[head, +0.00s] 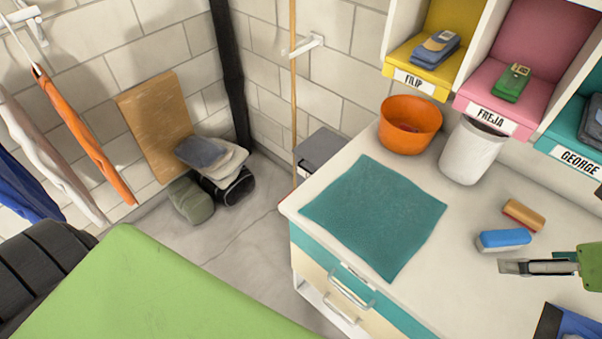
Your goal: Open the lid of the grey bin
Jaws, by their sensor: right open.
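The grey bin (318,150) stands on the floor at the far side of the counter, near the wall. Its grey top looks closed, and its lower part is mostly hidden by the counter. My right gripper (508,267) comes in from the right edge over the counter, seen nearly side-on. It is open, with nothing between its fingers, and well to the right of and nearer than the bin. My left gripper is not in view.
The white counter (468,215) bears a teal cloth (375,215), orange bowl (410,125), white container (472,152) and blue block (503,240). A wooden pole (293,90) stands beside the bin. Bags (210,170) lie left; floor between is clear.

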